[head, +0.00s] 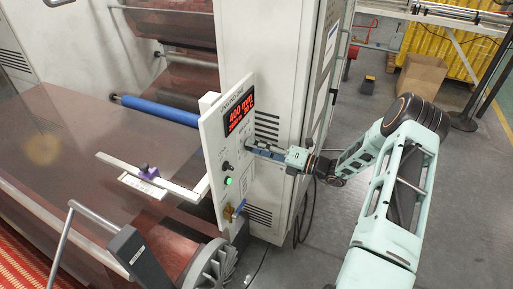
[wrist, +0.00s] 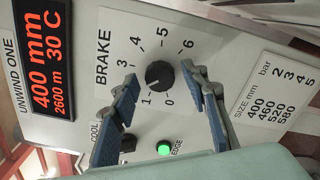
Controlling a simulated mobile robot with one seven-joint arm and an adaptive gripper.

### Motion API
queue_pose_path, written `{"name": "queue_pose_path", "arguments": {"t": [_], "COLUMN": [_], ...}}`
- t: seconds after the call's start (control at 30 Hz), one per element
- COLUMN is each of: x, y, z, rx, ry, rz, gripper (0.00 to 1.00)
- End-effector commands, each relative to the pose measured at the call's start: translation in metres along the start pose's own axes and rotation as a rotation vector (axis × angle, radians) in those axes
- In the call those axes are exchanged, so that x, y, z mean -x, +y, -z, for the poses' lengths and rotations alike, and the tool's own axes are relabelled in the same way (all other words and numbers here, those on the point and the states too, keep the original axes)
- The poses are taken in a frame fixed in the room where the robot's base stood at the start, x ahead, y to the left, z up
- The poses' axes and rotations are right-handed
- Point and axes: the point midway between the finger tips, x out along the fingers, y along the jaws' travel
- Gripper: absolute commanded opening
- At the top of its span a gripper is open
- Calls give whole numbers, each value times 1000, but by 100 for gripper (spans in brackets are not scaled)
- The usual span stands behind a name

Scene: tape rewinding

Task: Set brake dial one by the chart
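The brake dial is a black round knob (wrist: 159,74) on a pale panel (wrist: 215,50), under the word BRAKE, ringed by numbers 0 to 6. A small pale mark at its lower left seems to face the 1, but it is too small to be sure. The chart (wrist: 276,92) pairs sizes 400, 460, 520, 580 mm with 2, 3, 4, 5 bar. In the head view my gripper (head: 252,149) hides the knob.
A lit green button (wrist: 163,148) and a black COOL knob (wrist: 127,143) sit below the dial, close to my fingers. In the head view the panel (head: 212,140) stands beside a white cabinet (head: 270,50). The floor right of the cabinet is mostly clear.

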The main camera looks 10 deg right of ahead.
Motion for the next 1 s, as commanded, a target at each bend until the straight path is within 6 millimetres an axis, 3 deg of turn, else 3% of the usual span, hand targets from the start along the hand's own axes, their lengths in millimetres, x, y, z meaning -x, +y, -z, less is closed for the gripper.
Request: {"name": "queue_pose_path", "arguments": {"t": [0.37, 0.8, 1.0], "x": [6, 91, 115], "y": [0, -1, 0], "z": [0, -1, 0], "rx": [1, 1, 1], "ry": [-1, -3, -1], "rz": [1, 2, 1], "gripper": [44, 44, 44]}}
